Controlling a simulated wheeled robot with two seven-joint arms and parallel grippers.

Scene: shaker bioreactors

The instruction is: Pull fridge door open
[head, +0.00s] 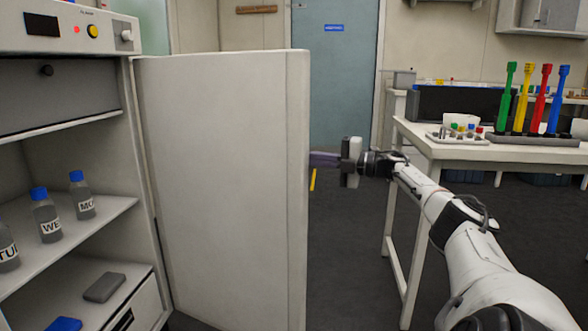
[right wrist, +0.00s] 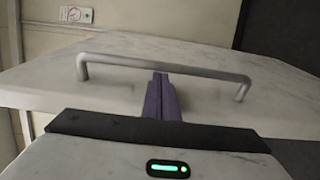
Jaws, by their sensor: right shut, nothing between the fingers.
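The fridge door (head: 220,180) stands wide open in the head view, swung out from the cabinet (head: 145,170) on the left. Its inner face is toward me. The grey bar handle (right wrist: 170,66) shows in the right wrist view on the door's outer face; the door hides it in the head view. My right gripper (head: 318,160) is at the outer side of the door's free edge. In the right wrist view its purple fingers (right wrist: 161,92) are shut and empty, with tips close to the middle of the handle; I cannot tell if they touch it. My left gripper is not in view.
Inside the cabinet, bottles with blue caps (head: 82,195) stand on a shelf, and a grey block (head: 104,287) lies lower down. A white table (head: 440,150) with coloured tools (head: 525,100) stands at the right. Dark floor (head: 345,260) is clear between door and table.

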